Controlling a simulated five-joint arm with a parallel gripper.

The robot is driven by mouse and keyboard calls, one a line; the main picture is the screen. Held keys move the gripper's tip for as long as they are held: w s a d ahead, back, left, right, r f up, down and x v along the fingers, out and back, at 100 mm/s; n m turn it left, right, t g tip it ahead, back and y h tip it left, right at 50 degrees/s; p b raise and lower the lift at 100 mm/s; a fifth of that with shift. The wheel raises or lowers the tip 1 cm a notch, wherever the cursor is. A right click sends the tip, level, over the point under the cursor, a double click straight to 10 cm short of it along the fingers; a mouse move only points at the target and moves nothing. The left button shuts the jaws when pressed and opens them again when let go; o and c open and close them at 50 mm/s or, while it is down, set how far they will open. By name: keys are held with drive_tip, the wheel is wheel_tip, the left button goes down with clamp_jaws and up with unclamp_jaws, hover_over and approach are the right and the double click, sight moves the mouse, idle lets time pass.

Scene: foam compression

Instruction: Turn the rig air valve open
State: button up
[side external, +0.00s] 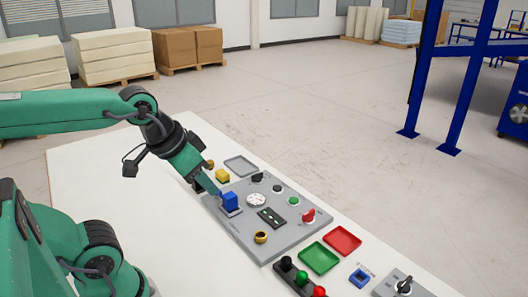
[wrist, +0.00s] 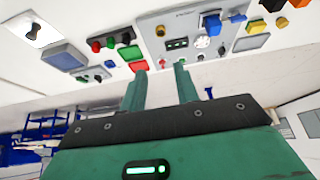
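The grey rig panel (side external: 240,226) lies on the white table. A red-handled knob (side external: 309,215), which looks like the valve, stands at its right part; I cannot read a label on it. A small red part (wrist: 162,62) shows in the wrist view, between my fingertips in the picture. My gripper (side external: 213,190) is above the panel's left end, close to a blue block (side external: 231,201) on the panel. In the wrist view its two fingers (wrist: 160,68) are apart with nothing held between them. Whether the fingers touch the blue block is not clear.
The panel also carries a round white gauge (side external: 257,200), black knobs, a green button (side external: 294,201) and a yellow ring (side external: 261,237). Green (side external: 320,258) and red (side external: 343,241) trays, a button box (side external: 300,277) and a lever switch box (side external: 402,287) stand nearer. The table's left part is clear.

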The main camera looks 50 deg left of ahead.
drive_tip(key=w+r+g, duration=0.1)
drive_tip(key=w+g, duration=0.1)
drive_tip(key=w, duration=0.6)
drive_tip(key=g, duration=0.4)
approach(309, 212)
drive_tip(key=shift+s+f, duration=0.1)
drive_tip(key=shift+s, duration=0.2)
drive_tip(key=shift+w+f, duration=0.15)
drive_tip(key=shift+f, duration=0.1)
drive_tip(key=shift+f, duration=0.15)
drive_tip(key=shift+f, duration=3.75)
clamp_jaws()
